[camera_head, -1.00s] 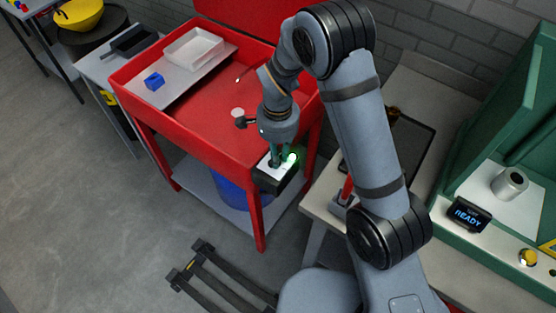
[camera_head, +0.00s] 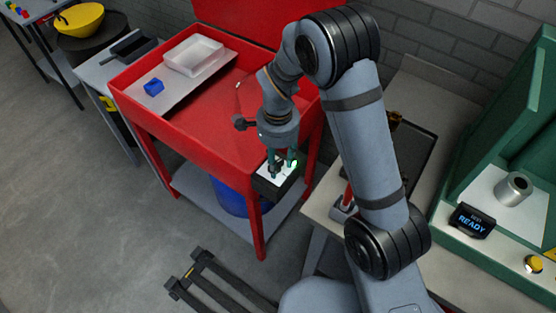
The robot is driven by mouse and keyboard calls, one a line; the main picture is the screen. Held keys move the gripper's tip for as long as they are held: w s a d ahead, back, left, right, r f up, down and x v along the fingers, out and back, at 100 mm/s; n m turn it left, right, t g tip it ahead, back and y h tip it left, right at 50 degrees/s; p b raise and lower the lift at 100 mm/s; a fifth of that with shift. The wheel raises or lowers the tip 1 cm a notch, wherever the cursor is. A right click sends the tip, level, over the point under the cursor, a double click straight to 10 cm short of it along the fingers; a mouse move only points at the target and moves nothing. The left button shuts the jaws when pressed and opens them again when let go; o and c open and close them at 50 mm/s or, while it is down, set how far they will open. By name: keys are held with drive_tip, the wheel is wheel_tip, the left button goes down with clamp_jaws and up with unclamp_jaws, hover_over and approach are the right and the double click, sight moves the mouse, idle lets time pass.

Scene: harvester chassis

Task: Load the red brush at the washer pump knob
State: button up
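My gripper (camera_head: 280,162) points down over a small black box with a white top (camera_head: 280,178) on the near right corner of the red washer (camera_head: 262,212). A green light glows on the box beside the fingers. Something dark shows between or just below the fingertips, perhaps the pump knob. The fingers look a little apart, but whether they hold it is too small to tell. A red upright handle (camera_head: 348,196), perhaps the brush, stands in a grey holder on the side table, partly hidden by my arm.
The washer basin holds a tray shelf with a white bin (camera_head: 194,56) and a blue block (camera_head: 154,88). A green cabinet with a "READY" display (camera_head: 472,221) and a metal cylinder (camera_head: 514,188) stands at right. A dark frame (camera_head: 215,285) lies on the floor.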

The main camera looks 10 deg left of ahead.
wheel_tip(320, 180, up, 12)
idle(0.6)
wheel_tip(320, 180, down, 12)
drive_tip(key=shift+r, duration=0.15)
drive_tip(key=shift+n+p, duration=0.5)
drive_tip(key=shift+p, duration=0.65)
drive_tip(key=shift+n+p, duration=0.4)
drive_tip(key=shift+p, duration=0.1)
drive_tip(key=shift+f+b, duration=0.3)
drive_tip(key=shift+b, duration=0.1)
